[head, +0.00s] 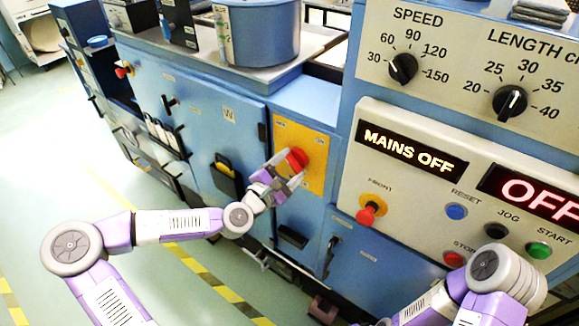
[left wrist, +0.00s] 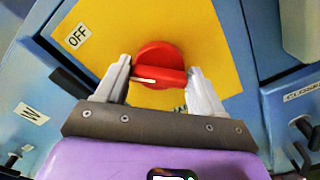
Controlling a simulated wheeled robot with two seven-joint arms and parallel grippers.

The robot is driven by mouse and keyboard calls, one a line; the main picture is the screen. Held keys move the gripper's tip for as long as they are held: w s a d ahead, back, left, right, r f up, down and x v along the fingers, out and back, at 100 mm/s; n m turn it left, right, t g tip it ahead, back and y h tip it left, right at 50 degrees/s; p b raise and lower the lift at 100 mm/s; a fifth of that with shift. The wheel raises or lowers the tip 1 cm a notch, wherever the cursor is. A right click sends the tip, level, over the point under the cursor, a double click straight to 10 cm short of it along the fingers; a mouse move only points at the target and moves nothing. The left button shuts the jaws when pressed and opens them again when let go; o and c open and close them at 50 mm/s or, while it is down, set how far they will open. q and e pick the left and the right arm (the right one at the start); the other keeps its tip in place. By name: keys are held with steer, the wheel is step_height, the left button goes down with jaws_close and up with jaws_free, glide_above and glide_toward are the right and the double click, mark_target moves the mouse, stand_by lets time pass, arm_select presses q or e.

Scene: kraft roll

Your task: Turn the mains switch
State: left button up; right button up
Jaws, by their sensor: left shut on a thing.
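The red mains switch (head: 297,160) sits on a yellow plate (head: 315,172) on the blue cabinet front. It also shows in the left wrist view (left wrist: 158,62), with a bar-shaped handle across its round base and a pale mark on the handle. My left gripper (head: 283,172) is at the switch; in the left wrist view its two fingers (left wrist: 157,80) stand at either end of the handle, shut on it. The lit display (head: 408,147) reads MAINS OFF. My right gripper is out of view; only part of my right arm shows.
Right of the switch is a control panel with a red front button (head: 370,209), a blue reset button (head: 456,211), a green start button (head: 538,250) and a second display (head: 530,192) reading OFF. A blue pot (head: 257,32) stands above. Open floor lies to the left.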

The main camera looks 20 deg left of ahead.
arm_select(q)
steer(key=shift+m, duration=0.3)
steer(key=m+p, duration=0.1)
steer(key=m, duration=0.3)
steer(key=shift+m, duration=0.3)
steer(key=m, duration=0.4)
steer(key=shift+f+m, duration=0.2)
steer(key=shift+m, duration=0.1)
steer(key=m, duration=0.3)
steer(key=shift+f+m+b, duration=0.1)
steer(key=shift+m+b, duration=0.2)
steer(key=shift+b, duration=0.05)
steer(key=shift+f+m+b, duration=0.1)
steer(key=shift+m+b, duration=0.8)
steer(key=shift+m, duration=1.3)
steer(key=o, duration=1)
steer(key=shift+o, duration=0.2)
